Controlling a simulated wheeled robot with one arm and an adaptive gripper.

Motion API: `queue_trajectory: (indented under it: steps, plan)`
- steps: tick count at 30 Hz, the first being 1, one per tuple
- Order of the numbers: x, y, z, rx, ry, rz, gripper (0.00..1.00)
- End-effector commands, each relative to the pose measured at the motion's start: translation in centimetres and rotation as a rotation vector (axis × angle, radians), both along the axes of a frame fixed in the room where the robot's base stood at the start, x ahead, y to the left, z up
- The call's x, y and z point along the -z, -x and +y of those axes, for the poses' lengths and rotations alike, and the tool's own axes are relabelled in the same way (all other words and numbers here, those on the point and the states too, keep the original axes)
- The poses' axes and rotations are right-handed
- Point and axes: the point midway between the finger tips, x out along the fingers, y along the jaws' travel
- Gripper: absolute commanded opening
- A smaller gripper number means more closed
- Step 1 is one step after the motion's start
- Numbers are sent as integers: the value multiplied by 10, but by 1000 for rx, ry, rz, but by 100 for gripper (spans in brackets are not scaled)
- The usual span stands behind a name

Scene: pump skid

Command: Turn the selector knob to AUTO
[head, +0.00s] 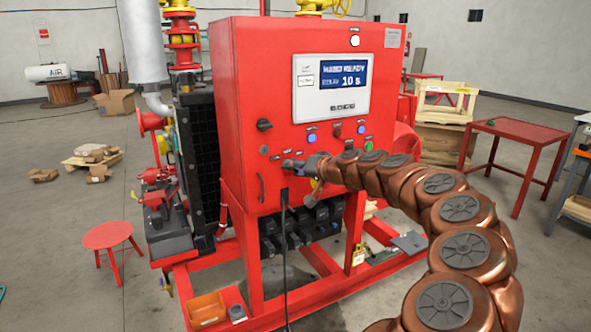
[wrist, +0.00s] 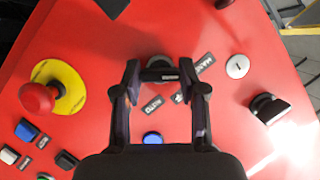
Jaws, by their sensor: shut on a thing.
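The selector knob (wrist: 158,63) is a small dark knob on the red panel, between my two fingertips in the wrist view. My gripper (wrist: 161,72) is shut on it, one finger on each side. Small dark label plates lie beside the knob; one (wrist: 205,63) seems to read MAN and another (wrist: 153,103) seems to read AUTO. I cannot tell which label the knob points at. In the head view my gripper (head: 289,166) is at the lower left of the panel front and hides the knob.
A red mushroom button (wrist: 37,97) on a yellow disc, a key switch (wrist: 238,66) and a black rotary handle (wrist: 268,108) surround my gripper. The panel (head: 270,90) carries a screen (head: 340,83). A door handle (head: 261,187) sits below left.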

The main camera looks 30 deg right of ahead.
Motion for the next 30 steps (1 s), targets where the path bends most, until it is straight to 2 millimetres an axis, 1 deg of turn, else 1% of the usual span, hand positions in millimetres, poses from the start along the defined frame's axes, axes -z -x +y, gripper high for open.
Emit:
queue_trajectory:
  steps: [5,11,30]
  plan:
    - [2,0,-1,2,-31,-5,7]
    - [3,0,-2,2,-135,-15,7]
    - [8,0,-2,0,-723,-65,7]
